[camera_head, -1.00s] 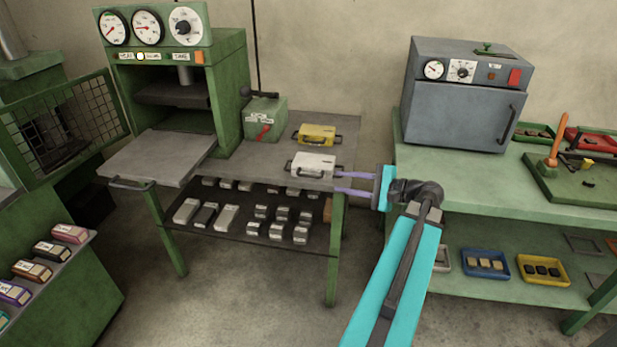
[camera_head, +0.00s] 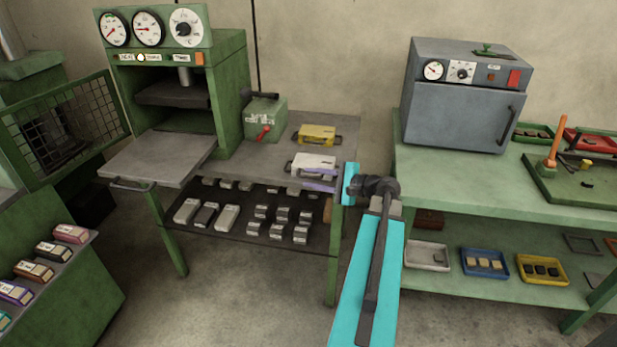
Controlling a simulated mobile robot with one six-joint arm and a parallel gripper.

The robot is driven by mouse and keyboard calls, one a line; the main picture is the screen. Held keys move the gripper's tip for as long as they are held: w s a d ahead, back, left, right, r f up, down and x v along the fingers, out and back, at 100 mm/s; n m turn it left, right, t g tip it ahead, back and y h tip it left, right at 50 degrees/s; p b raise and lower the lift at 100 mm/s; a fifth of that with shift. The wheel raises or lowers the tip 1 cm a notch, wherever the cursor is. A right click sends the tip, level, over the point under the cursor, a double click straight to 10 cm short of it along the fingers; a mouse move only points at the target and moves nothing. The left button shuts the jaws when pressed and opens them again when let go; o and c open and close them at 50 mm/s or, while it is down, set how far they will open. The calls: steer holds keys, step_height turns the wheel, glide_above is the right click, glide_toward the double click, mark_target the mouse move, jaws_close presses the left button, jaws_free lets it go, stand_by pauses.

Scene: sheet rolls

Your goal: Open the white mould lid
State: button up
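The white mould (camera_head: 313,159) sits shut on the grey bench top (camera_head: 250,160), near its front right edge, with a dark handle on its side. My gripper (camera_head: 307,178) reaches in from the right. Its two purple fingers are apart with a gap between them. The upper finger overlaps the mould's front right side in the picture, and the lower one shows just in front of the bench edge. I cannot tell whether either finger touches the mould or its handle.
A yellow mould (camera_head: 317,133) stands just behind the white one. A green box with a red lever (camera_head: 265,120) and the green press (camera_head: 175,90) are to the left. Metal moulds lie on the shelf below (camera_head: 250,230). A green table (camera_head: 470,175) with a grey oven (camera_head: 463,100) stands right.

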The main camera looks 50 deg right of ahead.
steer(key=shift+x, duration=1.05)
jaws_close()
